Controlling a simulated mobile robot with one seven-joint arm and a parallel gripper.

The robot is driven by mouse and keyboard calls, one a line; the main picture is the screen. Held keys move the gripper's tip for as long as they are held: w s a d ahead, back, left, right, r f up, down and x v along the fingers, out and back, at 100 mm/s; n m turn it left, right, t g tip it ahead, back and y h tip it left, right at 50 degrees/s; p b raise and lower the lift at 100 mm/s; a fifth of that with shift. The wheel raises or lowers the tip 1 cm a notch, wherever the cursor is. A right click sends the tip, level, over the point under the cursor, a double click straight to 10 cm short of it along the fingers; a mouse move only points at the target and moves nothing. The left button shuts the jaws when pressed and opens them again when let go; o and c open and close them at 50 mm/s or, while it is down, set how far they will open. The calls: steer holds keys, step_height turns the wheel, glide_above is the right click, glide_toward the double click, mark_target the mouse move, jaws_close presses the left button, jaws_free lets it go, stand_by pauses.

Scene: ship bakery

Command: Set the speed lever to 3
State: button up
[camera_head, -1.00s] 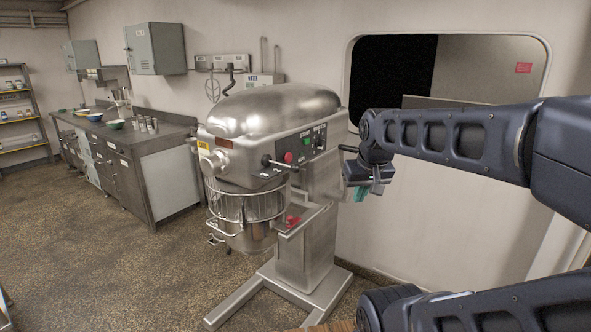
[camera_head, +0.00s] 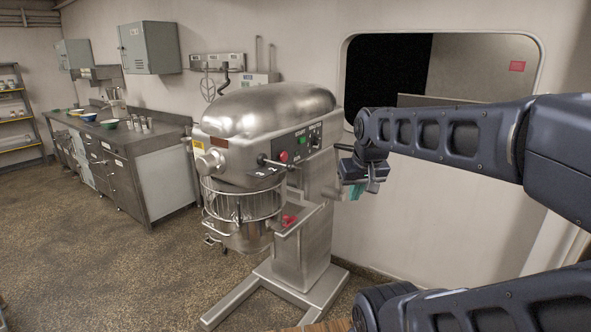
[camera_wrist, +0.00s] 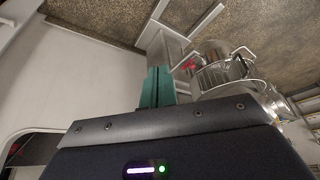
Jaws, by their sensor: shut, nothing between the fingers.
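A large steel mixer (camera_head: 262,112) stands in the middle of the head view. A thin lever with a dark knob (camera_head: 262,160) sticks out from its side panel, beside a red button (camera_head: 283,157). I take this for the speed lever, but its number marks are too small to read. My gripper (camera_head: 352,191) is shut and empty, to the right of the mixer column, apart from the lever. In the wrist view its teal fingers (camera_wrist: 158,88) are together and point toward the mixer's base. The lever cannot be made out there.
The mixer's wire guard and bowl (camera_head: 242,208) hang below its head, with a red handle (camera_head: 289,220) beside them. Its legs (camera_head: 236,302) spread over the floor. A wall with a dark window (camera_head: 390,70) lies behind my arm. A steel counter (camera_head: 165,160) stands at left.

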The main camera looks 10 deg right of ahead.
steer(key=o, duration=0.4)
steer(key=shift+c, duration=0.2)
steer(key=o, duration=0.3)
steer(key=shift+w+a+f, duration=0.1)
steer(key=shift+a+f, duration=0.1)
steer(key=shift+f, duration=0.05)
steer(key=o, duration=0.4)
steer(key=a+f+m+g+y, duration=0.1)
steer(key=w+a+f+m+g+y, duration=0.1)
steer(key=a+m+y, duration=0.1)
steer(key=w+a+f+m+g+y, duration=0.1)
steer(key=a, duration=0.1)
steer(key=shift+a+f+y, duration=0.1)
steer(key=shift+f+y, duration=0.1)
steer(key=shift+y, duration=0.2)
steer(key=m+t+y, duration=0.8)
steer(key=m+y, duration=0.2)
steer(key=m, duration=0.9)
glide_toward(286, 166)
steer(key=x, duration=1)
steer(key=shift+f, duration=0.1)
